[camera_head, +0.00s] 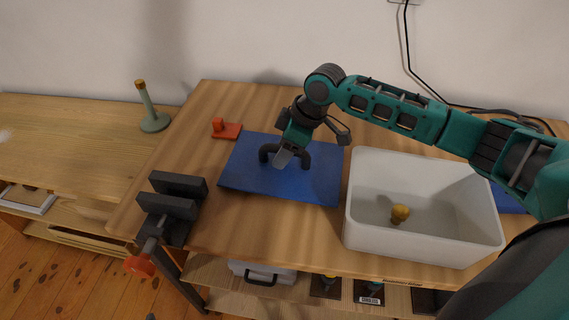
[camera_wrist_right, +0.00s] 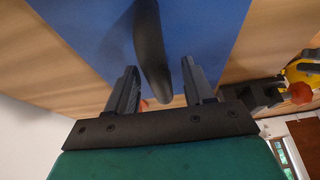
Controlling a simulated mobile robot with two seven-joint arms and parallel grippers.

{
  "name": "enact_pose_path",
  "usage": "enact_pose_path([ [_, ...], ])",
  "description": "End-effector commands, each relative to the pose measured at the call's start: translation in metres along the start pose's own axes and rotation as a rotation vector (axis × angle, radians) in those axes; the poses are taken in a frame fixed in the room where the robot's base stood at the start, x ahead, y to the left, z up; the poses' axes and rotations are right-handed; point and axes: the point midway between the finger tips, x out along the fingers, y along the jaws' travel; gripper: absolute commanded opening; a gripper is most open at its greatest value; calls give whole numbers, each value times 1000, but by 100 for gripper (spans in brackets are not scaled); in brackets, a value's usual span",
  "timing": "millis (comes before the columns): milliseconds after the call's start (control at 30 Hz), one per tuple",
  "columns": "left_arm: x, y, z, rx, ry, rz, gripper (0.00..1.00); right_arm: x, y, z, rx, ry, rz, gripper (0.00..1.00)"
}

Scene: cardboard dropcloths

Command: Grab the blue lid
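The blue lid (camera_head: 315,188) is a flat blue panel lying on the wooden table, with a black arched handle (camera_head: 307,160) on top. The lid also fills the top middle of the right wrist view (camera_wrist_right: 200,25). My right gripper (camera_head: 284,157) is at the handle, above the lid. In the right wrist view, its two fingers (camera_wrist_right: 160,92) stand apart with the handle (camera_wrist_right: 150,45) between them and gaps on both sides. Part of the handle is hidden behind the gripper in the head view. My left gripper is not in view.
A white open bin (camera_head: 365,238) with a small yellowish object (camera_head: 399,213) inside stands right of the lid. A dark vise (camera_head: 170,207) is at the table's left front edge. A red piece (camera_head: 226,129) lies behind the lid. A green stand (camera_head: 153,115) is on the left bench.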

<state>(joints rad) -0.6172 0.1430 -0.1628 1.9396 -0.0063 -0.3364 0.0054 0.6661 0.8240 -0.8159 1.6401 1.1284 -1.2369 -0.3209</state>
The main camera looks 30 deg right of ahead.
Motion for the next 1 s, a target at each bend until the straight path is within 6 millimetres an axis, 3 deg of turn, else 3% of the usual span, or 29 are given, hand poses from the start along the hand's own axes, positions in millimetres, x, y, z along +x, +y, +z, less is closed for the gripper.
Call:
enact_pose_path([
  [67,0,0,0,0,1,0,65,0,0,0,0,0,0,44],
  [533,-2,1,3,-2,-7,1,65,0,0,0,0,0,0,0],
  [1000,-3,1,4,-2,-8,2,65,-1,0,-1,0,2,1,0],
])
